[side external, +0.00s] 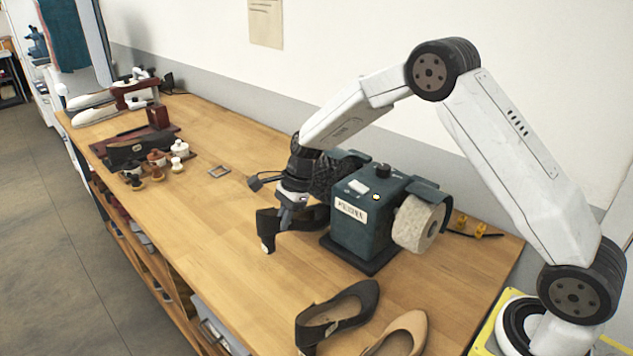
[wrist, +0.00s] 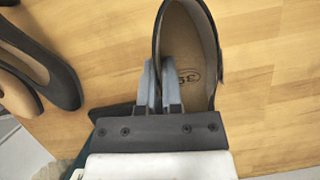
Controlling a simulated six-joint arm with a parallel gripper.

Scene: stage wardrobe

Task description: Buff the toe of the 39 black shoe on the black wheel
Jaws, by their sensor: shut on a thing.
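My gripper (side external: 293,198) is shut on the side wall of a black heeled shoe (side external: 282,222), left of the green buffing machine (side external: 365,220). In the wrist view the fingers (wrist: 155,88) pinch the shoe's edge (wrist: 216,50), one inside and one outside. A number is stamped on its tan insole; it looks like 39 but is not sharp. The heel is at the left, and the toe end points toward the machine. The black wheel (side external: 322,178) is at the machine's left, partly behind my wrist. I cannot tell whether the toe touches it.
A pale wheel (side external: 418,222) is on the machine's right. Another black shoe (side external: 340,310) and a beige shoe (side external: 402,335) lie at the bench's near end. Brushes and jars (side external: 158,158) stand farther left. The bench (side external: 215,235) is clear left of the held shoe.

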